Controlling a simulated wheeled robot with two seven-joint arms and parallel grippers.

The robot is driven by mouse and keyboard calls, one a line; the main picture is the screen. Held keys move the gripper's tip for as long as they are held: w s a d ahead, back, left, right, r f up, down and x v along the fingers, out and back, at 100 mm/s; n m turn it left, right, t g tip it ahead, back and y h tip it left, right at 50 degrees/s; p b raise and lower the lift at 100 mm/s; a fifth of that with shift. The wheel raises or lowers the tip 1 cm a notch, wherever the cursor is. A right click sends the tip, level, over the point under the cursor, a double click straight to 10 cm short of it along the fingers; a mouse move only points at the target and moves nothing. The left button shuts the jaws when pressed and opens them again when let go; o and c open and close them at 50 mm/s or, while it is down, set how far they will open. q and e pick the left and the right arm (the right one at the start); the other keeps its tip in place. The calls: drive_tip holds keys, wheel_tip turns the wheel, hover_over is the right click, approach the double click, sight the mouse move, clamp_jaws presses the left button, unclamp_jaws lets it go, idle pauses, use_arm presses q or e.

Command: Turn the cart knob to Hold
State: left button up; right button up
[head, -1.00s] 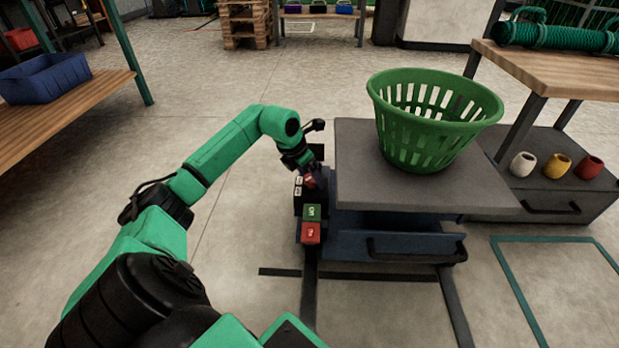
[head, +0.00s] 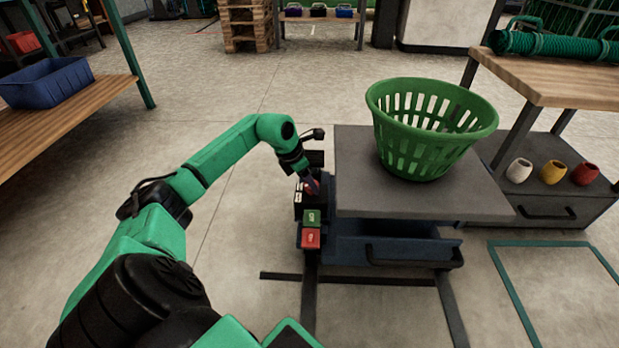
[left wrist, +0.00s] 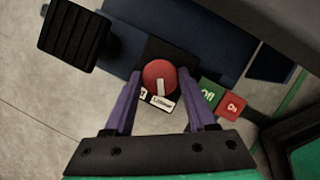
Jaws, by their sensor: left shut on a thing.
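The cart (head: 395,240) stands in the middle of the head view, with a control panel on its left side. The red knob (left wrist: 159,77) shows in the left wrist view, with a pale pointer bar directed down toward a white label. That label seems to read "Lower"; another label beside it is partly hidden. My left gripper (left wrist: 160,88) is shut on the knob, one purple finger on each side. In the head view my left gripper (head: 311,184) is at the panel and mostly covers the knob. My right gripper is in neither view.
A green button (head: 312,217) and a red button (head: 311,239) sit just in front of the knob. A green basket (head: 430,165) stands on the cart top. A workbench (head: 565,75) is at right, with three small pots below. Open floor lies to the left.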

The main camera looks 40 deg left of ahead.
use_arm(q)
drive_tip(key=shift+r+m+h+p, duration=0.15)
drive_tip(key=shift+m+h+p, duration=0.25)
drive_tip(key=shift+m, duration=0.5)
drive_tip(key=shift+w+a+m+g+h, duration=0.1)
drive_tip(key=shift+m+g+h, duration=0.2)
drive_tip(key=shift+m, duration=0.6)
drive_tip(key=m+g, duration=0.1)
drive_tip(key=m, duration=0.2)
drive_tip(key=shift+w+m+h, duration=0.1)
drive_tip(key=shift+m+h, duration=0.2)
drive_tip(key=shift+h, duration=0.1)
drive_tip(key=m, duration=0.1)
drive_tip(key=m+g+b, duration=0.1)
drive_tip(key=m, duration=0.1)
drive_tip(key=shift+w+a+f+m+h+b, duration=0.1)
drive_tip(key=shift+f+m+h+b, duration=0.2)
drive_tip(key=shift+m+b, duration=0.1)
drive_tip(key=m+g+b, duration=0.1)
drive_tip(key=m+b, duration=0.1)
drive_tip(key=shift+m+g, duration=0.3)
drive_tip(key=shift+m, duration=0.1)
drive_tip(key=shift+r+m+g+b, duration=0.1)
drive_tip(key=shift+m+g+b, duration=0.2)
drive_tip(key=shift+m+b, duration=0.5)
